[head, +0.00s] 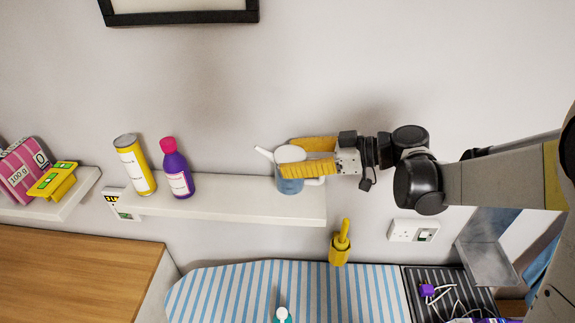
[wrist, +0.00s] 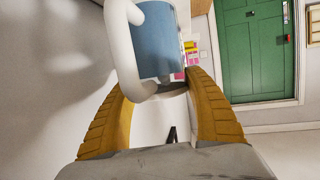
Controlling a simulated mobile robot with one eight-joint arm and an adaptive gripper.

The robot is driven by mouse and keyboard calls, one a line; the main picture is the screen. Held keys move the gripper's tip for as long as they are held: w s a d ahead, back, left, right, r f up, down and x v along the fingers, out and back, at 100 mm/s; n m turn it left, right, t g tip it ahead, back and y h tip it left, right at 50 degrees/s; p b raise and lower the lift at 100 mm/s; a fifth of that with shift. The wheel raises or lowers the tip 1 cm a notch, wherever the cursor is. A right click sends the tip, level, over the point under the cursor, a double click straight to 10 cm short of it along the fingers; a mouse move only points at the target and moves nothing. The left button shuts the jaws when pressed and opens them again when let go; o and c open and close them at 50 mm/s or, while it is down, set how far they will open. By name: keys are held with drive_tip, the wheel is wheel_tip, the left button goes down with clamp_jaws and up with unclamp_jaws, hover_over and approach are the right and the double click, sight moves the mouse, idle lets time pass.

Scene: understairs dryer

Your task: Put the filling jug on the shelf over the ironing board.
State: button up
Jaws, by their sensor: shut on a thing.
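The filling jug (head: 290,186) is blue with a white spout, top and handle. It is at the right part of the white wall shelf (head: 240,207), over the striped ironing board (head: 290,285). My gripper (head: 290,158) has its yellow fingers around the jug's upper part. The jug's base overlaps the shelf's top in the head view; I cannot tell whether it touches. In the wrist view the jug (wrist: 160,40) lies beyond the fingers, with its white handle at the left. My gripper is shut on the jug, and the exact contact is partly hidden.
A purple bottle (head: 176,170) and a yellow can (head: 134,165) stand left on the shelf. A yellow holder (head: 340,246) hangs below the shelf's right end. A wall socket (head: 412,231) is at the right. The shelf is bare between bottle and jug.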

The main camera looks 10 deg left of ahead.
drive_tip(key=shift+w+a+f, duration=0.4)
drive_tip(key=shift+f, duration=0.05)
wheel_tip(320, 180, down, 4)
drive_tip(key=shift+w+r, duration=0.1)
drive_tip(key=shift+f, duration=0.2)
drive_tip(key=o, duration=1.4)
drive_tip(key=shift+r, duration=0.1)
drive_tip(key=shift+r, duration=0.1)
